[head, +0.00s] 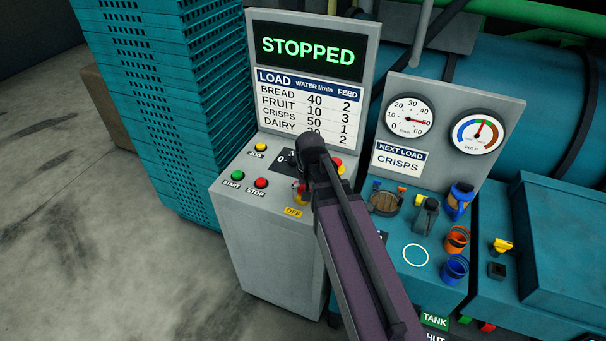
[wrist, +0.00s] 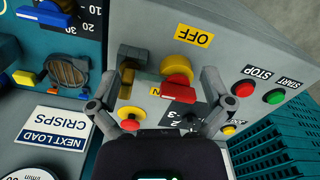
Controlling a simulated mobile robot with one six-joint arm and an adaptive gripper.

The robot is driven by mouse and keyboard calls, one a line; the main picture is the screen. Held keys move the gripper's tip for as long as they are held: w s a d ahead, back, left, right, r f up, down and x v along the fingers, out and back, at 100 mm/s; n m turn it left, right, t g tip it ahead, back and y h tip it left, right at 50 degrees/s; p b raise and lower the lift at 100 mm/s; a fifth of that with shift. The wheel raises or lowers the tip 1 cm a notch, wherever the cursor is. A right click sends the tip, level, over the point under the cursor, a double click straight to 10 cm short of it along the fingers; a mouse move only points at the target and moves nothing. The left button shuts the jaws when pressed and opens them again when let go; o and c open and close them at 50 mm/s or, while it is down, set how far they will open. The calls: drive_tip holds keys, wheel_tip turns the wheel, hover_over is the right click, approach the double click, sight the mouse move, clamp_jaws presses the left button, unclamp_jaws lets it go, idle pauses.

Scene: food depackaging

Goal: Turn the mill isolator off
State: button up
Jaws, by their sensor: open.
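The mill isolator (wrist: 178,80) is a yellow round base with a red bar handle on the grey cabinet. A yellow OFF label (wrist: 194,36) lies above it in the wrist view. Another yellow label (wrist: 155,91), partly hidden with an N showing, is beside the handle's left end. In the head view the isolator (head: 299,189) is mostly hidden by my arm. My gripper (wrist: 159,73) is open, its fingers apart on either side of the isolator and nothing held. I cannot tell if they touch the panel. The display (head: 314,50) reads STOPPED.
A red mushroom button (wrist: 130,122) and a brown-and-grey fitting (wrist: 128,76) sit close to the isolator. Start (head: 237,177) and stop (head: 261,183) buttons are beside it. A blue-green bench (head: 400,255) with cups stands right; stacked teal crates (head: 150,100) stand left.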

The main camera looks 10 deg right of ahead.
drive_tip(key=w+r+m+p, duration=0.4)
drive_tip(key=w+r+p, duration=0.3)
drive_tip(key=w+r, duration=0.1)
drive_tip(key=shift+w+r+p, duration=0.3)
drive_tip(key=shift+w+r, duration=0.1)
drive_tip(key=shift+r, duration=0.2)
drive_tip(key=shift+f, duration=0.15)
wheel_tip(320, 180, down, 14)
drive_tip(key=b, duration=1.3)
drive_tip(key=shift+r+b, duration=0.25)
drive_tip(key=shift+b, duration=0.15)
drive_tip(key=c, duration=1.1)
